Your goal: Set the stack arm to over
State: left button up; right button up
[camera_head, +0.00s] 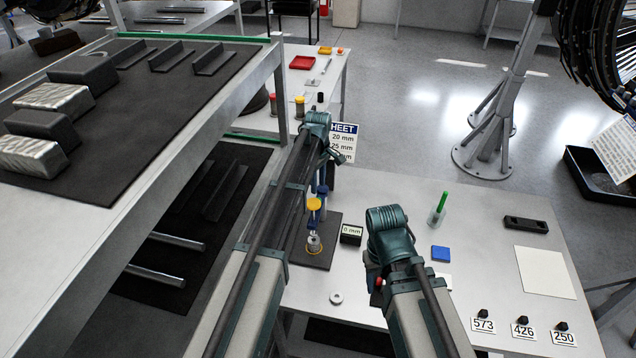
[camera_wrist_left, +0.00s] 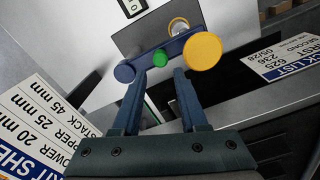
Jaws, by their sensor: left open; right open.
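A small ring (camera_head: 336,298) lies in front. Shelving (camera_head: 150,200) crowds the left. A blue block (camera_head: 440,253) and number tags (camera_head: 523,330) are right.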

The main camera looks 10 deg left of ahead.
pick_arm(q)
notch_tip(320, 180, up, 6)
jog(key=p, duration=0.4)
jog(key=shift+p, duration=0.3)
jog(key=shift+f, duration=0.1)
jog(key=s+d+f+m+b, duration=0.3)
jog(key=s+f+m+b, duration=0.2)
jog(key=s, duration=0.5)
jog(key=s+d+f+m+b, duration=0.3)
jog(key=s+f+m+b, duration=0.3)
jog(key=s, duration=0.5)
jog(key=s+d+f+m+y+b, duration=0.1)
jog(key=s+d+f+m+b, duration=0.2)
jog(key=s+f+m+b, duration=0.3)
jog(key=s+f+b, duration=0.3)
jog(key=s, duration=0.1)
jog(key=shift+s+d+f+b, duration=0.2)
jog(key=shift+d+f+b, duration=0.05)
jog(key=shift+b, duration=0.1)
